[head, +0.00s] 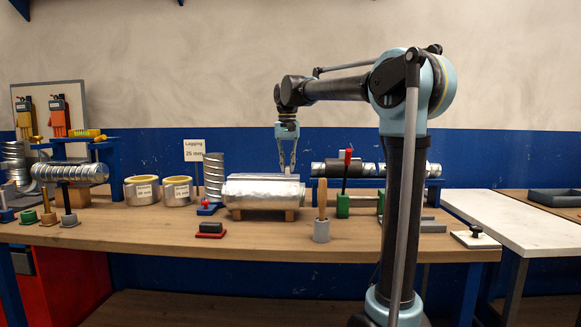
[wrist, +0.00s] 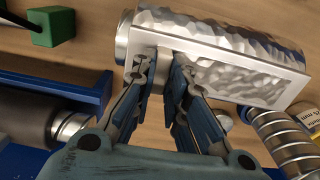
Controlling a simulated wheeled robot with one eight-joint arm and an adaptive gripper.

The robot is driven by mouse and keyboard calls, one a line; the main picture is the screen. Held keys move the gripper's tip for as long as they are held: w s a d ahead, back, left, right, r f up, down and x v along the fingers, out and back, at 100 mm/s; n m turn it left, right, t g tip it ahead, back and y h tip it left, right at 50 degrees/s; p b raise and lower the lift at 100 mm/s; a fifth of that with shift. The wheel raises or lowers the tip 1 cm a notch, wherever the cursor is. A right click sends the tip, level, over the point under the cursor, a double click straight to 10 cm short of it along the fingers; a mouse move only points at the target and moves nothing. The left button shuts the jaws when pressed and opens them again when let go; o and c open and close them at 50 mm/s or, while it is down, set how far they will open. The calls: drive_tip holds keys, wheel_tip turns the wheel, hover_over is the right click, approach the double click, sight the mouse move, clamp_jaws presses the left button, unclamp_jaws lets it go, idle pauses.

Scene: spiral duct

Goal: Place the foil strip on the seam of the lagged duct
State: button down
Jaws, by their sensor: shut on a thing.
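The lagged duct (head: 263,191) is a foil-wrapped cylinder lying on wooden blocks on the workbench. It also shows in the wrist view as crumpled silver foil (wrist: 215,30). The foil strip (wrist: 235,80) is a long flat silver band along the duct's side in the wrist view. I cannot tell whether it touches the duct or where the seam is. My gripper (head: 287,172) points down at the duct's far side. In the wrist view my gripper (wrist: 160,66) has its fingers at one end of the strip, shut on it; the exact contact is partly hidden.
A green clamp (head: 345,203) and a wooden-handled tool (head: 322,215) stand to the right. A dark-wrapped pipe (head: 340,168) lies behind. The front bench is mostly clear.

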drive_tip(key=c, duration=1.6)
unclamp_jaws()
wheel_tip(320, 180, up, 12)
drive_tip(key=shift+r, duration=0.1)
